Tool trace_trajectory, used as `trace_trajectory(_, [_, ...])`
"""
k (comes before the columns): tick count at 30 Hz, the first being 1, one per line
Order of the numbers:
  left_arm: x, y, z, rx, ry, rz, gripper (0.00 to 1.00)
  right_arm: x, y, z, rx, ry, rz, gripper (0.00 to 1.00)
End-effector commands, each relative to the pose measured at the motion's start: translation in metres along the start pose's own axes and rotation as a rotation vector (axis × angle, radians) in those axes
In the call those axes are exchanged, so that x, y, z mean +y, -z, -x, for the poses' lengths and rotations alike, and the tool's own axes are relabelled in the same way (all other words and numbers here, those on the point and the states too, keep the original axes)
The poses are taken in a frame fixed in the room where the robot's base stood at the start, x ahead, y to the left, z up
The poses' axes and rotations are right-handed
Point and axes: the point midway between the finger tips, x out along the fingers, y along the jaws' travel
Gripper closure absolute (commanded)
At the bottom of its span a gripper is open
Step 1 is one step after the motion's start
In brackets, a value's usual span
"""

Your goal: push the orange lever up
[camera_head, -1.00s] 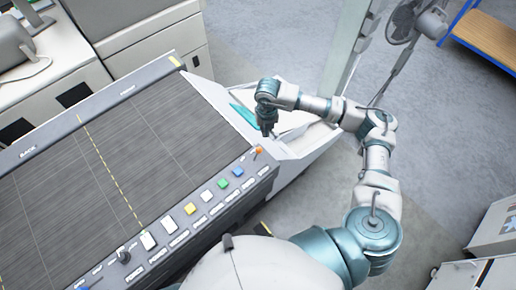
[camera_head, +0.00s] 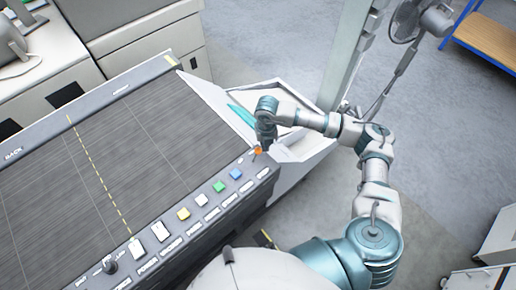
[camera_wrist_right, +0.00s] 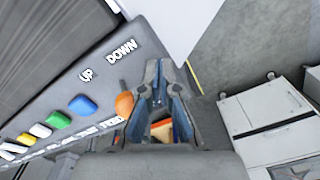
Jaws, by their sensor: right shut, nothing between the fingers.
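The orange lever (camera_head: 258,151) is at the right end of the front control strip of the dark-topped machine (camera_head: 150,130). In the right wrist view the orange lever (camera_wrist_right: 124,104) shows its rounded knob just left of my fingers, near the printed words UP and DOWN. My right gripper (camera_head: 265,144) is shut and empty, pointing down right beside the knob. In the wrist view the gripper (camera_wrist_right: 160,75) has its fingers to the right of the knob; I cannot tell whether they touch it. My left gripper is not in view.
Blue, green, white and yellow buttons (camera_head: 183,214) line the strip left of the lever, with a black knob (camera_head: 110,266) farther left. A white side tray (camera_head: 290,150) lies under my right forearm. A fan (camera_head: 420,20) stands behind.

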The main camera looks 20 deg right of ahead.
Motion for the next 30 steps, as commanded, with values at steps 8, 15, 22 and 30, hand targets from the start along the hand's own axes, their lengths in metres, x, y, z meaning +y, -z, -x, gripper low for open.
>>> trace_trajectory(8, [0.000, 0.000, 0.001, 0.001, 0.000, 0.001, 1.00, 0.004, 0.002, 0.000, 0.001, 0.000, 0.002, 1.00])
trace_trajectory(15, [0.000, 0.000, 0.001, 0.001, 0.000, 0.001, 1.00, 0.012, 0.006, 0.000, 0.000, 0.002, 0.001, 1.00])
trace_trajectory(22, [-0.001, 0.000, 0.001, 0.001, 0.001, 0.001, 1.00, 0.017, 0.009, 0.000, 0.001, 0.000, 0.002, 1.00])
trace_trajectory(30, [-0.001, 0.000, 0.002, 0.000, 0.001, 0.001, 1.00, 0.024, 0.014, -0.001, 0.001, -0.001, 0.003, 1.00])
